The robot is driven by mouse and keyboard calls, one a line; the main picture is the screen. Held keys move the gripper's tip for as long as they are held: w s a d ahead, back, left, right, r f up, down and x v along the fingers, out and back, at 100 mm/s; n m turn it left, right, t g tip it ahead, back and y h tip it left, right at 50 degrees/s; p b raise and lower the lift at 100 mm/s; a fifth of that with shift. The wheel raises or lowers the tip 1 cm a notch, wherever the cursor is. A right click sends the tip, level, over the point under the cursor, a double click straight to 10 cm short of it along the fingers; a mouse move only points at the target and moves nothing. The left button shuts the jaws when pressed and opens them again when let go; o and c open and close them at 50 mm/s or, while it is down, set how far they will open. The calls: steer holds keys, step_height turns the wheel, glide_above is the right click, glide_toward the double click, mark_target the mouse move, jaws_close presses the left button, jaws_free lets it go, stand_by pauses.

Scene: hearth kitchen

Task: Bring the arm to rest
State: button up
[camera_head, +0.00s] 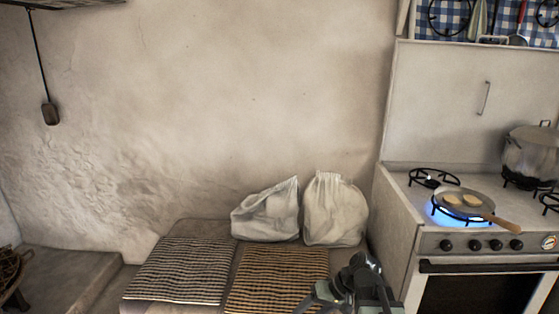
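My arm shows at the bottom edge, right of centre, as a dark and grey-green shape in front of the bench. My gripper (352,290) appears to be part of this shape, but its fingertips cannot be made out clearly. I cannot tell whether it is open or shut, and no held object is visible. The lower part of the arm is cut off by the frame.
A stove (480,245) stands at right, with a pan (478,203) over a lit blue flame and a pot (531,153). Two white sacks (268,212) (335,210) and woven mats (180,270) (277,280) lie on the bench. A basket (9,266) stands at far left.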

steer(key=s+d+f+m+g+h, duration=0.1)
steer(key=s+d+f+h, duration=0.35)
steer(key=d+h, duration=0.25)
step_height(320, 180, up, 26)
steer(key=p, duration=2.5)
steer(key=shift+d+m+p, duration=0.3)
steer(key=shift+d+p, duration=0.05)
steer(key=shift+p, duration=0.05)
